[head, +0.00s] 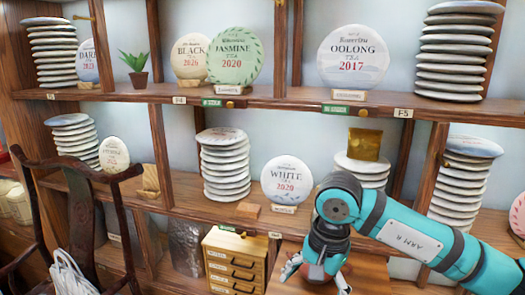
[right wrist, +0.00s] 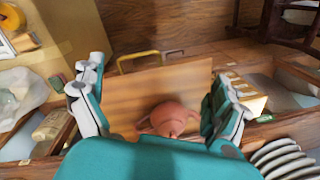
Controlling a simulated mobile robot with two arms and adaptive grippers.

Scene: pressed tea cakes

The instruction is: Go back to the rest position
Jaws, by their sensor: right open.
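My right gripper (head: 315,277) hangs from the teal arm at the lower right of the head view, in front of the shelf. In the right wrist view its fingers (right wrist: 160,72) are spread wide with nothing held between them. A reddish-brown teapot (right wrist: 170,118) shows below the gap between the fingers, over a wooden board (right wrist: 150,85). I cannot tell how far below the gripper it is. My left gripper is not in view.
A wooden shelf (head: 180,95) holds stacked wrapped tea cakes (head: 226,165) and upright discs such as the white one (head: 287,180). A small drawer cabinet (head: 235,262) stands left of my right gripper. A dark chair (head: 80,175) stands at the left.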

